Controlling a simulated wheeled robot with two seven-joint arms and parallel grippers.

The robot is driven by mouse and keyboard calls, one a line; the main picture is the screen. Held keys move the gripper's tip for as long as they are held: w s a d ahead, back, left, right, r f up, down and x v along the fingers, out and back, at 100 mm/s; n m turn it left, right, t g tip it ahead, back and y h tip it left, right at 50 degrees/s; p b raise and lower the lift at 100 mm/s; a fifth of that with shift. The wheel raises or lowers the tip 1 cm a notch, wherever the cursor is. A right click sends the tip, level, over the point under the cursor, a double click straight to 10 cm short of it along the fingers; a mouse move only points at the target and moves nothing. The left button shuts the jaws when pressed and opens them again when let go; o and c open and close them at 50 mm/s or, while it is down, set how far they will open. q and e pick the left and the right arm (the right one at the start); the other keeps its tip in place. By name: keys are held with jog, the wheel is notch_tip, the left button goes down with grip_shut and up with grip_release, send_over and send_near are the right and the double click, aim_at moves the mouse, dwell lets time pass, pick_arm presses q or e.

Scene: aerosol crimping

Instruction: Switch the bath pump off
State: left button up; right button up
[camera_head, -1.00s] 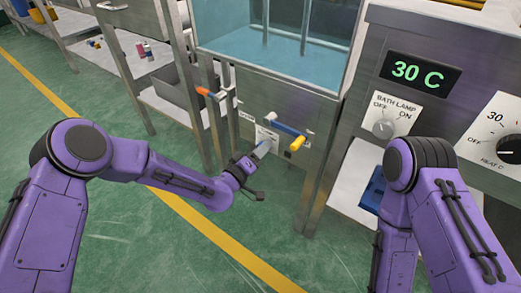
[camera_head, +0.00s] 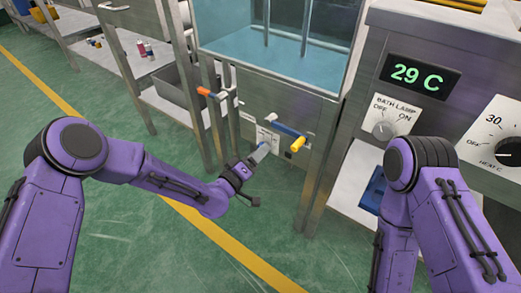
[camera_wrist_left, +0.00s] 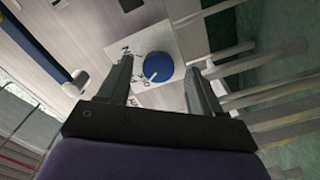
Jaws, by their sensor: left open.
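The round blue pump knob (camera_wrist_left: 157,66) sits on a white label plate (camera_wrist_left: 178,42) in the left wrist view. Its short white mark points toward the lower side of that view; the lettering beside it is too small to read surely. In the head view the plate (camera_head: 268,134) is on the steel panel below the bath, and the knob is mostly hidden by my gripper. My left gripper (camera_head: 259,152) is open in front of the panel. In the wrist view its fingers (camera_wrist_left: 157,70) stand on either side of the knob, apart from it. My right gripper is out of view.
A blue lever (camera_head: 290,130) with a yellow handle (camera_head: 298,144) is just right of the plate. The bath lamp knob (camera_head: 383,130) and a display (camera_head: 419,75) reading 29 C are at right. Open green floor lies in front.

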pick_arm(q)
jog(key=p+v, duration=0.1)
jog(key=v, duration=0.7)
jog(key=shift+s+a+p, duration=0.15)
jog(key=shift+a+p, duration=0.05)
jog(key=shift+p, duration=0.15)
